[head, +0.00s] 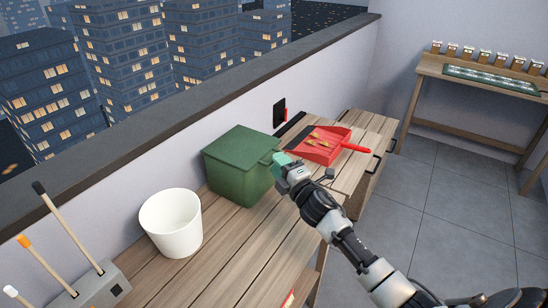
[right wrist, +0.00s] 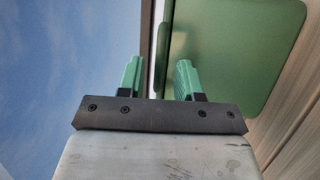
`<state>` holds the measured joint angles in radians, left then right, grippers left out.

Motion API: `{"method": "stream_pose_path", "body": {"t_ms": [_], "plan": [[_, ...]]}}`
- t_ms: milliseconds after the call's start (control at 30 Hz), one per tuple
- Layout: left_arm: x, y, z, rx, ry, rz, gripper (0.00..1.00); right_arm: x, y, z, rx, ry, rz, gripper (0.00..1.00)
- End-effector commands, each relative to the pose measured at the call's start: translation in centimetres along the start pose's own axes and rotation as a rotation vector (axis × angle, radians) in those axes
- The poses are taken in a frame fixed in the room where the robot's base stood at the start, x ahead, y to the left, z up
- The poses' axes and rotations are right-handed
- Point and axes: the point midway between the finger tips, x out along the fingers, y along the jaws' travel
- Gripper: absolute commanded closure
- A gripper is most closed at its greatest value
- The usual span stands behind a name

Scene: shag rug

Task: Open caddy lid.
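The green caddy (head: 238,170) stands on the wooden bench against the wall, with its lid (head: 243,143) down. My right gripper (head: 281,160) is at the caddy's right side, close to a small green tab (head: 268,157) near the lid's edge. A smooth green caddy surface (right wrist: 235,45) shows beyond and right of the fingers. I cannot tell whether a finger touches the caddy. My left gripper is not in view.
A white bucket (head: 171,222) stands left of the caddy. A red dustpan (head: 318,145) with yellowish bits lies to its right. A grey holder (head: 95,288) with upright handles is at lower left. Bare bench planks (head: 235,245) lie in front of the caddy.

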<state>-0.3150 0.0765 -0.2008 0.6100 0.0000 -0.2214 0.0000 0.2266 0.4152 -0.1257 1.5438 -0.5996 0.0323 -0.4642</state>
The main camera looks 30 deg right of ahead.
Motion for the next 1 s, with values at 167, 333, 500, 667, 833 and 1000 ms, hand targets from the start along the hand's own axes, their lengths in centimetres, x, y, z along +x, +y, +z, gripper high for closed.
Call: {"method": "stream_pose_path", "body": {"t_ms": [167, 333, 500, 667, 833, 1000], "plan": [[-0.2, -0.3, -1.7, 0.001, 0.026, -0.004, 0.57, 2.0, 0.0, 0.0, 0.001, 0.000, 0.001, 0.65], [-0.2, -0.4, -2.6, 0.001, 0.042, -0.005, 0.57, 2.5, -0.1, 0.0, 0.001, 0.000, -0.001, 0.65], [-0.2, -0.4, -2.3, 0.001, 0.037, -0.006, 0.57, 2.5, -0.1, 0.0, 0.000, 0.000, 0.000, 0.65], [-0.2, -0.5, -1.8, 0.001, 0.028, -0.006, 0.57, 2.5, -0.1, 0.0, 0.000, 0.000, 0.000, 0.85], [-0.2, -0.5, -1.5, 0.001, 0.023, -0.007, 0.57, 2.5, 0.0, 0.0, 0.001, 0.000, 0.000, 1.00], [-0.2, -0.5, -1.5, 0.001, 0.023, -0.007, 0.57, 2.5, 0.0, 0.0, 0.001, 0.000, 0.000, 1.00]]}}
